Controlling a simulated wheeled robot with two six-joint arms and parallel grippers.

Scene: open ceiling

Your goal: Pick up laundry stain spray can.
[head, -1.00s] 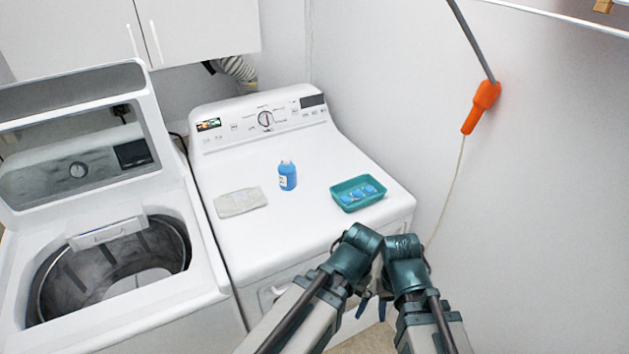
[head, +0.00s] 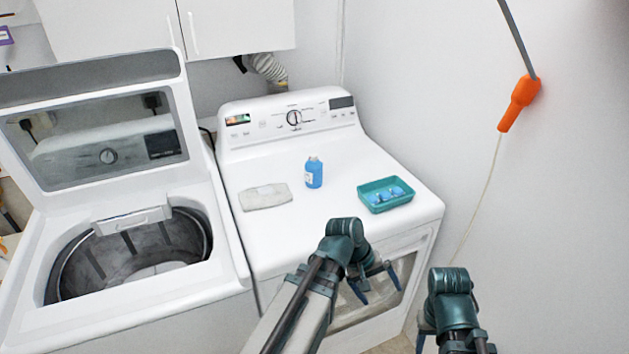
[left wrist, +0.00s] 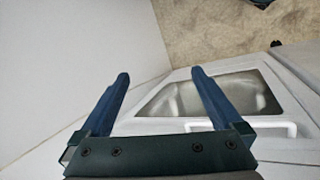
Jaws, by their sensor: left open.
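A small blue container (head: 314,173) with a pale label stands upright on the white dryer top (head: 290,222), near its middle. It is the only thing in view that resembles the spray can, though its label is too small to read. My left gripper (head: 379,290) is in front of the dryer, below its top and apart from the container. Its two blue fingers are spread and empty in the left wrist view (left wrist: 160,76), pointing toward the floor and the dryer door. My right gripper (head: 424,338) is low at the right, its fingers mostly hidden by its own arm.
A teal tray (head: 386,205) with blue items sits right of the container. A folded pale cloth (head: 265,196) lies to its left. An open top-load washer (head: 150,211) stands left of the dryer. A wall (head: 560,200) with an orange-handled tool (head: 519,103) is on the right.

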